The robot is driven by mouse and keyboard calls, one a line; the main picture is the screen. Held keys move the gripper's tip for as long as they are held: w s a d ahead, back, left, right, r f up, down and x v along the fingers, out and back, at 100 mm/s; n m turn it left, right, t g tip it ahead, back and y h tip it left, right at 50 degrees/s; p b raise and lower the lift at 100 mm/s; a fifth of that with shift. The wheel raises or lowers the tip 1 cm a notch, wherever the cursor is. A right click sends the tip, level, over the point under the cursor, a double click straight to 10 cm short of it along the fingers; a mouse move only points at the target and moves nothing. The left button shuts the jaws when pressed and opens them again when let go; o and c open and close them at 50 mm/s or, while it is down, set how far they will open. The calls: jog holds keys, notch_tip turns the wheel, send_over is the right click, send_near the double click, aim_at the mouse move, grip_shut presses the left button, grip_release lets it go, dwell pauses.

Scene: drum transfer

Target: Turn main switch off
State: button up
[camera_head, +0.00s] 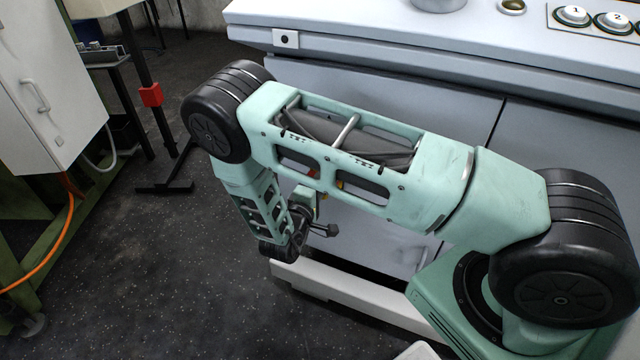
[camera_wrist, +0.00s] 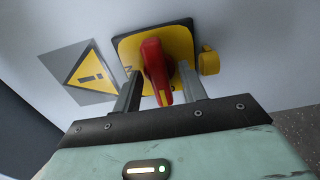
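The main switch is a red rotary handle (camera_wrist: 155,68) on a yellow plate (camera_wrist: 128,48) with a dark border, fixed to a pale cabinet wall. In the wrist view the handle points toward my gripper, tilted slightly. My gripper (camera_wrist: 159,75) is open, with one grey finger on each side of the handle. Gaps show between the fingers and the handle; I cannot tell whether either touches it. In the head view my arm hides most of the gripper and the switch.
A yellow warning sign (camera_wrist: 88,75) is left of the switch, and a yellow padlock-like piece (camera_wrist: 209,61) hangs at its right. The white counter (camera_head: 400,35) carries round numbered buttons (camera_head: 573,15). A white cabinet (camera_head: 45,90) stands at left. Dark floor (camera_head: 170,270) is open between.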

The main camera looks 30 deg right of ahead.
jog(key=shift+a, duration=0.1)
jog(key=v, duration=1.7)
jog(key=shift+s+p, duration=0.15)
jog(key=shift+p, duration=0.2)
jog(key=shift+a, duration=0.1)
